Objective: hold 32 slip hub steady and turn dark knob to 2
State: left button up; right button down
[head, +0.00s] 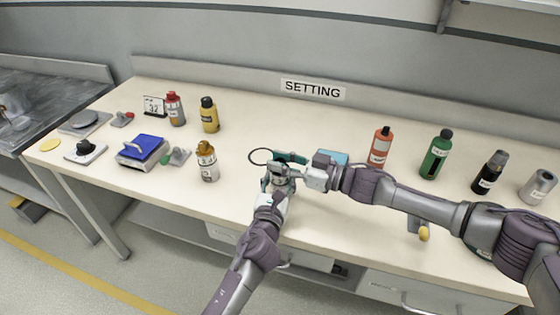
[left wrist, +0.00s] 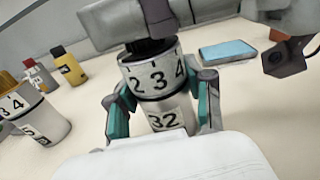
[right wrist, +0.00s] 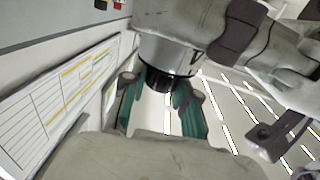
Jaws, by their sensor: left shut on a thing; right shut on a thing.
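The 32 slip hub (left wrist: 168,118) is a pale cylinder with "32" on its body and a numbered collar (left wrist: 155,77) above, showing 2, 3 and 4. In the head view it is mostly hidden between my grippers. My left gripper (head: 275,184) is shut on the body, teal fingers on both sides in the left wrist view. The dark knob (right wrist: 165,80) tops the hub; my right gripper (head: 284,163) is shut on it, coming from the right. I cannot tell which number the knob points to.
An amber-topped numbered hub (head: 207,165) stands to the left. A blue block (head: 331,157) lies behind my right gripper. Red (head: 174,108) and yellow (head: 209,115) bottles stand at the back left; orange (head: 380,147) and green (head: 437,155) ones stand right. Bare tabletop (head: 240,195) lies left of the grippers.

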jog(key=shift+w+n+g+y, duration=0.1)
jog(key=shift+n+g+y, duration=0.5)
jog(key=shift+n+g, duration=0.9)
jog(key=shift+g, duration=0.6)
jog(key=c, duration=0.8)
grip_release()
jog(key=shift+c, duration=0.2)
jog(key=shift+d, duration=0.1)
jog(key=s+d, duration=0.1)
jog(key=d, duration=1.1)
jog(key=shift+s, duration=0.4)
jog(key=shift+a, duration=0.1)
